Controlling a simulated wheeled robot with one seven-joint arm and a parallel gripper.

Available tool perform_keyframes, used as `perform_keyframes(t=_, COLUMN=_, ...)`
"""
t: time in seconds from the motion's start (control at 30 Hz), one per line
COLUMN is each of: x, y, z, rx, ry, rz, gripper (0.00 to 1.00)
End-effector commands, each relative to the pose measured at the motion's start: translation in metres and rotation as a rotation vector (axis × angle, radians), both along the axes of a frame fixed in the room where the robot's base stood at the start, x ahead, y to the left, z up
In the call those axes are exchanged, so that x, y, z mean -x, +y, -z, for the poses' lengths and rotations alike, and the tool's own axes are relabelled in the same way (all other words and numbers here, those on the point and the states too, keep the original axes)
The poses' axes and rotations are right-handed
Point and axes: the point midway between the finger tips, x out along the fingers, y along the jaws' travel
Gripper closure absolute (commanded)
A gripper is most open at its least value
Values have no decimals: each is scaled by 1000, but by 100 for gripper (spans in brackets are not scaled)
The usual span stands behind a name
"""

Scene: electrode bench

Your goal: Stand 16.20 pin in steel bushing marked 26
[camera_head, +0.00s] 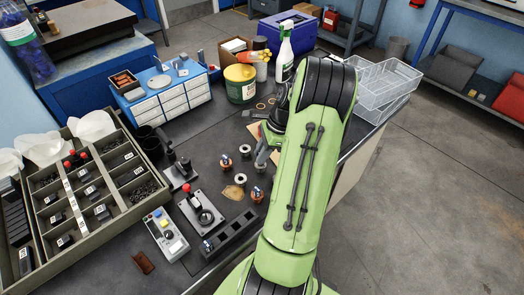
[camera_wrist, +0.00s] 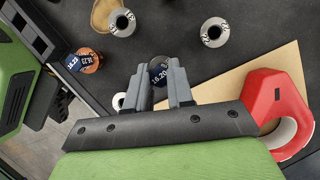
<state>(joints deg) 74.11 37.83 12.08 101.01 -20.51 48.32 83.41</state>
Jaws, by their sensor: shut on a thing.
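My gripper (camera_wrist: 167,88) is shut on the 16.20 pin (camera_wrist: 159,73), whose dark tag shows between the fingers in the wrist view. The pin's lower end is hidden. Two steel bushings with open bores stand ahead of the fingers, a left one (camera_wrist: 122,22) and a right one (camera_wrist: 214,32). Both have dark marks on their rims that I cannot read surely, so I cannot tell which is 26. The gripper is apart from both. In the head view two steel bushings (camera_head: 245,150) (camera_head: 240,179) stand on the bench, and my arm hides most of the gripper.
A copper bushing (camera_wrist: 88,62) holds a tagged 16.23 pin left of the fingers. A red tape dispenser (camera_wrist: 285,88) sits on cardboard (camera_wrist: 238,78) at right. In the head view, a lever fixture (camera_head: 203,213), a slotted black block (camera_head: 231,237) and a compartment tray (camera_head: 101,224) stand leftward.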

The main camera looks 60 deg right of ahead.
Motion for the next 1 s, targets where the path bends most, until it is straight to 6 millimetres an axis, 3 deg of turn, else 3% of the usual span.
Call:
perform_keyframes(t=0.97, x=0, y=0, z=20, rx=0, ry=0, rz=-1, gripper=100)
perform_keyframes(t=1.0, x=0, y=0, z=19, rx=0, ry=0, rz=-1, gripper=77)
